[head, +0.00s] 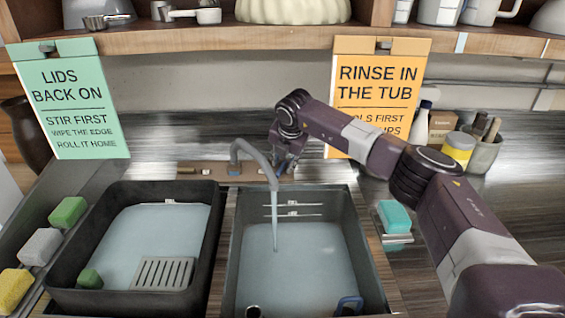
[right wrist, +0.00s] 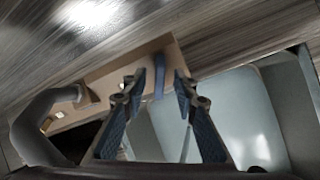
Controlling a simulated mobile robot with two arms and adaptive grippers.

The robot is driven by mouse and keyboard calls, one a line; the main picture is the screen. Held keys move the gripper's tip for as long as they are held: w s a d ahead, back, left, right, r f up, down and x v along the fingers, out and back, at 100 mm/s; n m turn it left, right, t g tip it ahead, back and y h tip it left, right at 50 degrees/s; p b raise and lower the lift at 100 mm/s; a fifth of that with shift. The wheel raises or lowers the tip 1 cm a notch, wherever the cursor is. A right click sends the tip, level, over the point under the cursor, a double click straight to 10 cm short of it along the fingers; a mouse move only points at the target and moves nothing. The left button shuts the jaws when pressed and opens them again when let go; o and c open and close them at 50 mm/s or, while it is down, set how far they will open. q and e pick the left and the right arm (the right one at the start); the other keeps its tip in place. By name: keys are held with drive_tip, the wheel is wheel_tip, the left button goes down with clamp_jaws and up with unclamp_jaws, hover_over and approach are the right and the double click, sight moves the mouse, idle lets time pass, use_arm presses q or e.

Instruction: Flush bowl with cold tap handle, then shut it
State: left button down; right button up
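The grey tap (head: 252,150) stands behind the right-hand basin, and a stream of water (head: 274,225) falls from its spout into that grey bowl (head: 357,225). My right gripper (head: 287,168) is behind the bowl, just right of the spout. In the right wrist view the right gripper (right wrist: 160,82) is open, with its fingers apart. The blue tap handle (right wrist: 158,84) shows between the fingertips; I cannot tell whether they touch it. The handle is hard to make out in the head view behind the gripper. My left gripper is out of view.
A black tub (head: 65,262) with a grey grate (head: 163,272) is to the left. Several sponges lie at its left. A teal sponge (head: 394,216) sits right of the bowl. Hanging signs, including an orange one (head: 380,75), and a shelf (head: 230,38) are above.

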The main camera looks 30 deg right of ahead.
drive_tip(key=shift+w+d+f, duration=0.1)
drive_tip(key=shift+w+f, duration=0.25)
drive_tip(key=shift+f, duration=0.3)
clamp_jaws()
drive_tip(key=shift+w+a+r+n+g+h+b, duration=0.1)
drive_tip(key=shift+n+h+b, duration=0.05)
drive_tip(key=shift+n, duration=0.75)
drive_tip(key=shift+a+f+n+g+h+b, duration=0.1)
drive_tip(key=shift+n, duration=0.8)
drive_tip(key=shift+w+r+n+g+h+b, duration=0.1)
drive_tip(key=shift+n+h+b, duration=0.05)
drive_tip(key=shift+n, duration=0.75)
unclamp_jaws()
drive_tip(key=shift+s, duration=0.1)
